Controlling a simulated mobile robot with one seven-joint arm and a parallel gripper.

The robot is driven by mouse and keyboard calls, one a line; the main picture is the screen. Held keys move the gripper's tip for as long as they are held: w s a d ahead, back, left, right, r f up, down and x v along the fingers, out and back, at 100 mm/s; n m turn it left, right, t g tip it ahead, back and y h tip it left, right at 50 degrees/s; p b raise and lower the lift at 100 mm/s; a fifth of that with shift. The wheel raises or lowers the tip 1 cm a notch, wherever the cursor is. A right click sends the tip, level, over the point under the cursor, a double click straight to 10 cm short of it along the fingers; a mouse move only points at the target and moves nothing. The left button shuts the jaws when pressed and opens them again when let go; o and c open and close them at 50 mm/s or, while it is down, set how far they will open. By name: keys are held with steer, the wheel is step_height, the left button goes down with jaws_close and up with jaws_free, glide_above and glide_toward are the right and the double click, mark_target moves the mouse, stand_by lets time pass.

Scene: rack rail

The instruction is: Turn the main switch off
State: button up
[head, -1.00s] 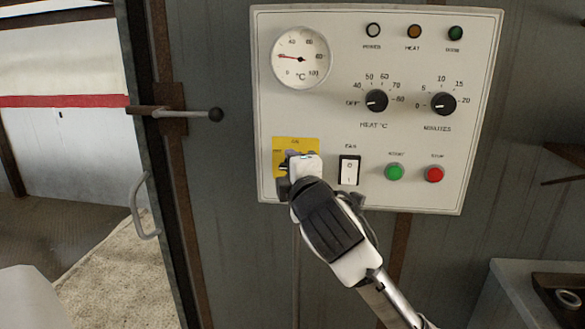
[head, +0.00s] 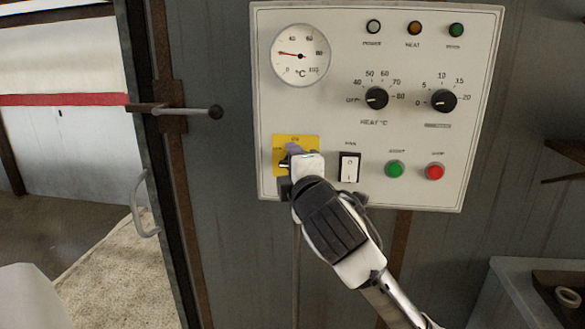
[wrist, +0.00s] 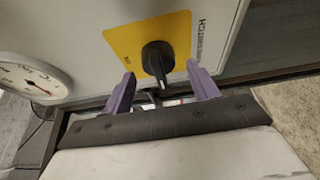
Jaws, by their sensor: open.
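The main switch is a black rotary knob (wrist: 158,58) on a yellow plate (wrist: 122,40) at the panel's lower left. In the wrist view the knob's handle points down in the picture, toward my gripper. My gripper (wrist: 161,88) is open, with one purple finger on each side of the knob's handle end. I cannot tell whether the fingers touch it. In the head view my gripper (head: 291,153) covers most of the yellow plate (head: 279,142) and hides the knob.
The white control panel (head: 340,110) carries a temperature gauge (head: 300,55), a heat dial (head: 376,98), a minutes dial (head: 443,101), a fan rocker switch (head: 348,168) just right of my gripper, a green button (head: 395,169) and a red button (head: 435,171). A door handle lever (head: 190,112) sticks out at left.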

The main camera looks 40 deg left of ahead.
steer(key=b+v, duration=0.2)
steer(key=v, duration=1)
steer(key=shift+s+d+b, duration=0.2)
steer(key=shift+d+b, duration=0.15)
steer(key=shift+a+r, duration=0.1)
